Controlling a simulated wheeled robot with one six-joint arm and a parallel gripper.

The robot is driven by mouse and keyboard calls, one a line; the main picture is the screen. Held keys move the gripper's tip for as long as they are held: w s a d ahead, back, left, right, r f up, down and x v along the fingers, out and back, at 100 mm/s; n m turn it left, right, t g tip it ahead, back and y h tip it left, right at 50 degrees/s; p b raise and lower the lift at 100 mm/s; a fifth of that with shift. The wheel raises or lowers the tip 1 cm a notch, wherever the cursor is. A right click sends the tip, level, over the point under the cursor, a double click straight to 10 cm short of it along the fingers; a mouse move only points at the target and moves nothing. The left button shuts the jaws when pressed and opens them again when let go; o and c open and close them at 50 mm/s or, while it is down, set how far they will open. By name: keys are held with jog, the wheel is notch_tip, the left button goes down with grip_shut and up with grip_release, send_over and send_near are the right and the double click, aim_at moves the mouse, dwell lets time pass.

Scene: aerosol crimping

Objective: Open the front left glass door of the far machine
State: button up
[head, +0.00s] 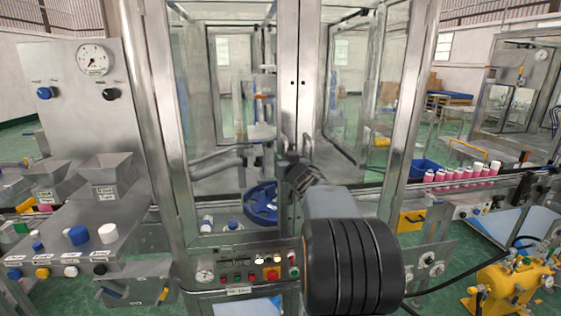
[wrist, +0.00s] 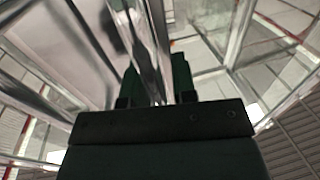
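The machine's front left glass door (head: 222,105) has a steel frame and appears shut. Its inner upright (head: 286,85) meets the frame of the front right glass door (head: 350,95) at the middle. My gripper (head: 291,160) is at this seam, at about mid-height of the doors, with my arm reaching up from below. In the wrist view, the two dark green fingers of my gripper (wrist: 157,82) stand apart, with a bright upright metal bar (wrist: 150,45) between them. I cannot tell whether the fingers touch it. The door handle is not clearly distinguishable behind my gripper.
A control panel (head: 250,275) with buttons sits below the left door. A blue wheel (head: 262,203) is inside the cabinet. A grey hopper station (head: 95,170) stands to the left. Pink cans (head: 460,175) line a conveyor at right, and a yellow pump unit (head: 510,285) is at lower right.

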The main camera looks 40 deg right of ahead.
jog(key=shift+c, duration=0.2)
grip_shut()
